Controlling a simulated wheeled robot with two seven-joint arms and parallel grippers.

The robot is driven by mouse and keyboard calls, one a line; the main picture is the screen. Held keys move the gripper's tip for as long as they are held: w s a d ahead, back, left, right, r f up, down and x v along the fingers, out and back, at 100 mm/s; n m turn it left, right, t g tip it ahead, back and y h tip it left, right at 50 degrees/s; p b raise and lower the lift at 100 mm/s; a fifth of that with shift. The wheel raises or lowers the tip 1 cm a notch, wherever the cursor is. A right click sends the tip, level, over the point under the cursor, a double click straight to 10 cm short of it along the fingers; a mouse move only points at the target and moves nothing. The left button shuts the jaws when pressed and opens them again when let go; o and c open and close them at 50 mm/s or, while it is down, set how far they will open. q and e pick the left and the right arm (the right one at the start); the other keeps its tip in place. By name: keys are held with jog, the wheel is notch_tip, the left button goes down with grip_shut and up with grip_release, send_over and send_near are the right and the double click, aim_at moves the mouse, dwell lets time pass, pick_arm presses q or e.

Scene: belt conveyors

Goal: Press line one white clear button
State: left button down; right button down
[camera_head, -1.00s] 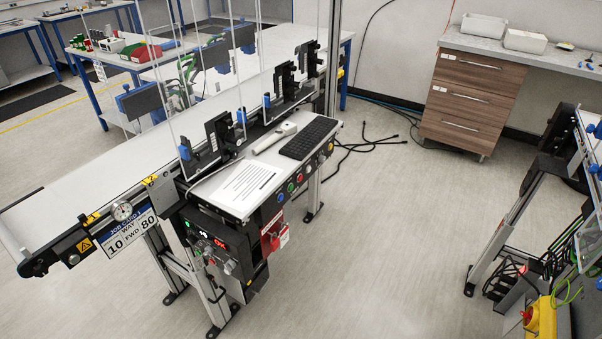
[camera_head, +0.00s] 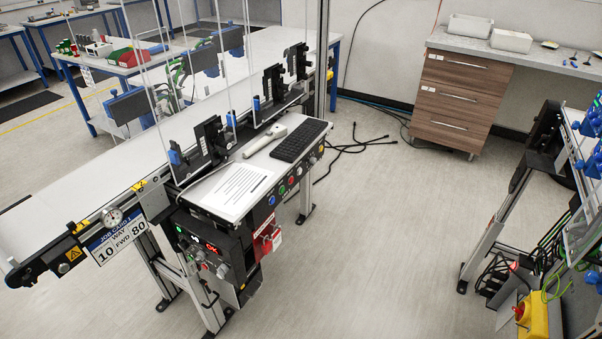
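A row of small round buttons runs along the front edge of the conveyor's side shelf. A blue button (camera_head: 271,200), a green button (camera_head: 282,190) and a red button (camera_head: 291,181) show clearly. A pale button (camera_head: 313,160), which looks white, sits farther along, near a yellow one (camera_head: 321,151). Their labels are too small to read. Line one's number is not readable here. Neither of my grippers is in view.
The shelf holds a paper sheet (camera_head: 239,190), a handheld scanner (camera_head: 265,139) and a black keyboard (camera_head: 302,141). The grey floor (camera_head: 370,230) right of the conveyor is open. Black cables (camera_head: 355,147) lie behind. Another frame with a yellow box (camera_head: 533,317) stands at right.

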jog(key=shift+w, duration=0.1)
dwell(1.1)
